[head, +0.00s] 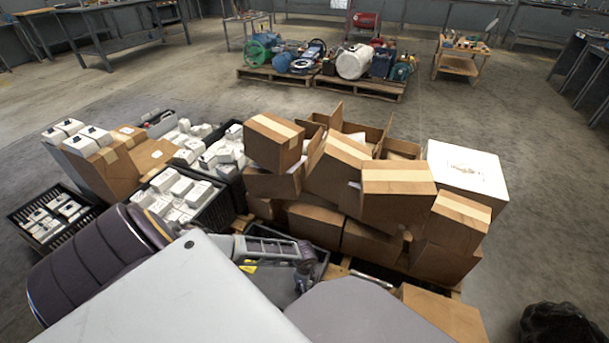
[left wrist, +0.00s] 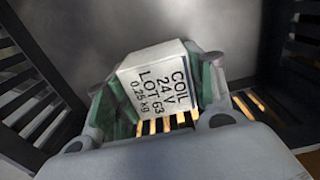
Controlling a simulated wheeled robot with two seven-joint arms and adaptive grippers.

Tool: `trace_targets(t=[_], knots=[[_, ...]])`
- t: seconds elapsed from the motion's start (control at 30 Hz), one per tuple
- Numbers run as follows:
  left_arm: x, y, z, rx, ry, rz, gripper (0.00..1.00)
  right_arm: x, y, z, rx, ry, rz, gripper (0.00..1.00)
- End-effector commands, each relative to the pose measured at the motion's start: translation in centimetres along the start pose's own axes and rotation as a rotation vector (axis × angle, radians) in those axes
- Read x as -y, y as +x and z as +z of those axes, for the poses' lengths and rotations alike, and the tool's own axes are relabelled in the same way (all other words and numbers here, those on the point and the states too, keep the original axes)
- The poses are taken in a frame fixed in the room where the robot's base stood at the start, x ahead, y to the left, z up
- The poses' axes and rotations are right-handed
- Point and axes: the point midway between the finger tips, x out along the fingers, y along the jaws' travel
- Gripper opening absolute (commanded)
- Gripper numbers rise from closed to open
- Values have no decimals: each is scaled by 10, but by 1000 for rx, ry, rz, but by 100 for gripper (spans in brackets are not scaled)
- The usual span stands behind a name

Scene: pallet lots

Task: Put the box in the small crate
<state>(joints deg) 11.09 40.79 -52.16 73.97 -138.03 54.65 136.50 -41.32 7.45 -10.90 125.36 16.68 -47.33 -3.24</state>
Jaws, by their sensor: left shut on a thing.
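My left gripper (left wrist: 158,92) is shut on a white box (left wrist: 155,75) printed "COIL 24 V LOT 63 0.25 kg". One finger lies on each side of the box, and it sits tilted in the grip. In the left wrist view, dark slatted crate walls (left wrist: 25,90) stand on both sides, with a grey surface between them. In the head view the left gripper (head: 303,278) points down at a small dark crate (head: 322,262), partly hidden by my arm. The held box is hidden there. I cannot tell whether it touches the crate floor.
Stacked cardboard cartons (head: 340,195) rise just behind the small crate. Black crates of white boxes (head: 185,195) stand to the left, beside a large carton (head: 105,165). A white carton (head: 468,170) is at the right. Open floor (head: 550,215) lies beyond it.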

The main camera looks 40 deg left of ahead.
Motion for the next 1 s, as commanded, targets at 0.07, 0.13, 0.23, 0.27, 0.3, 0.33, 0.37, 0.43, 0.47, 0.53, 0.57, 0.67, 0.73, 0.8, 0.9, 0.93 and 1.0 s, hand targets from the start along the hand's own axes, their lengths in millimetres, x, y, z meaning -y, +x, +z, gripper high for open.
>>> trace_targets(t=[0.07, 0.13, 0.23, 0.27, 0.3, 0.33, 0.37, 0.43, 0.47, 0.53, 0.57, 0.67, 0.73, 0.8, 0.9, 0.93, 1.0], knots=[[0, 0, 0, 0, 0, -1, 17, 0, 0, 0, 0, 0, 0, 40], [0, 1, 0, 0, 0, 0, 17, 0, 0, 0, 0, 0, 0, 40], [0, 3, 0, -1, 0, 0, 17, 0, 1, 1, 0, 0, 0, 40], [0, 3, 0, 0, 0, 0, 56, 0, 1, 1, 0, 0, -1, 40], [0, 2, 0, 0, 0, 0, 61, 0, 0, 1, 0, 0, -1, 40], [0, 2, 0, 0, 0, 0, 65, 0, 0, 1, 0, 0, -1, 40], [0, 2, 0, 0, 0, 0, 69, 0, 0, 1, 1, 0, -1, 40], [0, 2, 0, 0, 0, 0, 75, 0, 0, 1, 1, 1, -1, 40], [0, 2, 0, 0, 0, 0, 75, 0, 0, 2, 1, 1, -1, 40], [0, 2, 0, 0, 0, 0, 75, 1, 0, 2, 1, 1, -1, 40], [0, 2, 0, 0, 0, 0, 75, 1, 0, 2, 1, 2, -1, 40], [0, 2, 0, 0, 0, 0, 75, 1, 0, 2, 1, 2, -1, 40], [0, 2, 0, 0, 0, 0, 75, 1, 0, 1, 1, 2, -1, 40], [0, 2, 0, 0, 0, 0, 75, 1, 0, 1, 1, 2, -1, 40], [0, -1, 0, 1, 0, 0, 75, 1, -1, 1, 1, 1, 0, 40], [0, -2, 1, 1, 0, 0, 75, 1, -1, 0, 2, 1, 1, 40], [0, -5, 1, 1, 0, 0, 75, 1, -3, 0, 3, 1, 3, 40]])
